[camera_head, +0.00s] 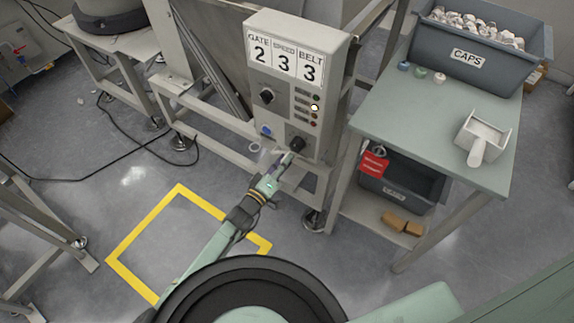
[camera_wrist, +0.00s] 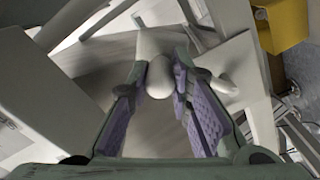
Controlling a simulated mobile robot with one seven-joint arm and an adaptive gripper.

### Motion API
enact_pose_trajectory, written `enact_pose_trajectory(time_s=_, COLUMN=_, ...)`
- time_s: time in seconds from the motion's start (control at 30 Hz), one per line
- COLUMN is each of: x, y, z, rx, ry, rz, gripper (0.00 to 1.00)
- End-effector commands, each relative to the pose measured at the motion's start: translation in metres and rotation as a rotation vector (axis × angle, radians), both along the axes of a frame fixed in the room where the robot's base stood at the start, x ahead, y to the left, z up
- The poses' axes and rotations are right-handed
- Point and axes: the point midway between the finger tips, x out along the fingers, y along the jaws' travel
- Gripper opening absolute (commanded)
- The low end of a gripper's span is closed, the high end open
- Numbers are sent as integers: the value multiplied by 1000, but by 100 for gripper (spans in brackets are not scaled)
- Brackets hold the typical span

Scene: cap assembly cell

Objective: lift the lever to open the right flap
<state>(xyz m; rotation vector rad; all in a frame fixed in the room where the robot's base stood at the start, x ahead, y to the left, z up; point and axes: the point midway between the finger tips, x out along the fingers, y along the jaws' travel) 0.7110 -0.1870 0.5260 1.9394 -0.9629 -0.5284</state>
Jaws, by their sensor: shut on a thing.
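My gripper (camera_head: 277,164) is low in front of the control box (camera_head: 285,118), beside its lower black knob (camera_head: 297,144). In the wrist view its two purple-padded fingers (camera_wrist: 160,66) stand around a pale, round-ended piece that looks like the lever (camera_wrist: 158,80). The gripper is shut on it. The rest of the lever runs up and away between the fingertips. A pale tapered piece (camera_wrist: 222,84) lies beside the right finger. I cannot make out the right flap in either view.
The control box reads gate 2, speed 3, belt 3. A green table (camera_head: 425,140) with a grey caps bin (camera_head: 478,52) and a white scoop (camera_head: 484,132) stands to the right. Grey frame legs and rails surround the arm. A yellow square (camera_head: 145,217) marks open floor.

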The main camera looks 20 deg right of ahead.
Motion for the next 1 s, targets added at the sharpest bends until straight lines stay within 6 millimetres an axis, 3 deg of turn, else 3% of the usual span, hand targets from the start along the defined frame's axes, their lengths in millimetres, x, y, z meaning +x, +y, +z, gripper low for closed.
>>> enact_pose_trajectory(time_s=0.77, x=6, y=4, z=10, rx=-70, ry=84, rz=0, gripper=0)
enact_pose_trajectory(time_s=0.8, x=6, y=4, z=10, rx=-69, ry=83, rz=0, gripper=20)
enact_pose_trajectory(time_s=1.0, x=6, y=4, z=9, rx=-68, ry=84, rz=1, gripper=34)
